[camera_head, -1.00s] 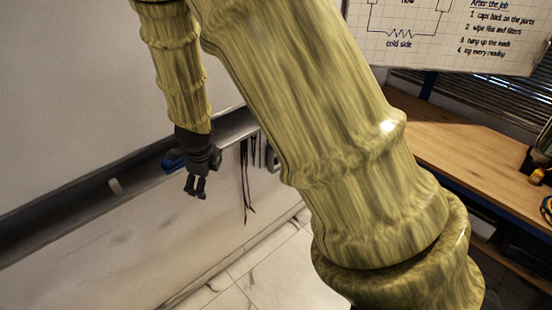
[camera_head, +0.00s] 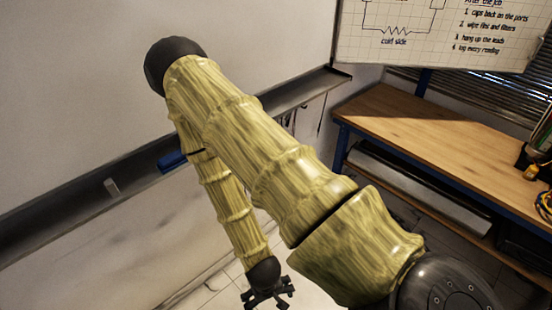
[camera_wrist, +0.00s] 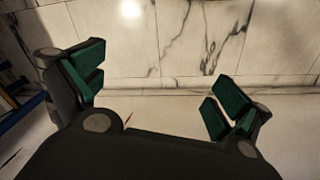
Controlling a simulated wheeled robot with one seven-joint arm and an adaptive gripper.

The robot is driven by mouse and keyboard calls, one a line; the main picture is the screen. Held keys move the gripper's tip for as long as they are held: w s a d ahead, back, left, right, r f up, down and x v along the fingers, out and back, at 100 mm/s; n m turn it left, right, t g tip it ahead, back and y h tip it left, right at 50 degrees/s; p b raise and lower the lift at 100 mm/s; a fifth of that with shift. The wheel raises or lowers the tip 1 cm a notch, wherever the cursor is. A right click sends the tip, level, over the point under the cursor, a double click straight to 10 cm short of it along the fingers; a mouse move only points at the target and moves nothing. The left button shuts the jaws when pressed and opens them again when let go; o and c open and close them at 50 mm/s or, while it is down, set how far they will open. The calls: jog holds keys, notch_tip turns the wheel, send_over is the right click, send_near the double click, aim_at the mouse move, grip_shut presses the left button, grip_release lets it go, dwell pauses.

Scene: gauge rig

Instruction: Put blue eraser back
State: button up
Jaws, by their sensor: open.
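The blue eraser (camera_head: 172,161) lies on the dark ledge (camera_head: 60,216) below the whiteboard in the head view, left of my arm. My gripper (camera_head: 266,300) is low in the head view, down and right of the eraser and well apart from it. In the wrist view my gripper (camera_wrist: 163,95) has its green-padded fingers spread wide with nothing between them. The eraser does not show in the wrist view.
A small grey piece (camera_head: 111,187) sits on the ledge. Dark leads hang below the ledge, partly hidden by my arm. A wooden bench (camera_head: 440,145) stands at right under a written board (camera_head: 440,30). Marble floor tiles (camera_wrist: 180,35) lie below my gripper.

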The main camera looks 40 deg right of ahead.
jog(key=s+n, duration=0.1)
jog(key=s+a+f+n, duration=0.1)
jog(key=s, duration=0.1)
jog(key=s+n+y, duration=0.1)
jog(key=s, duration=0.1)
jog(key=shift+s+a+f, duration=0.15)
jog(key=shift+a+f, duration=0.25)
notch_tip(320, 180, down, 10)
jog(key=b, duration=1)
jog(key=shift+f, duration=0.15)
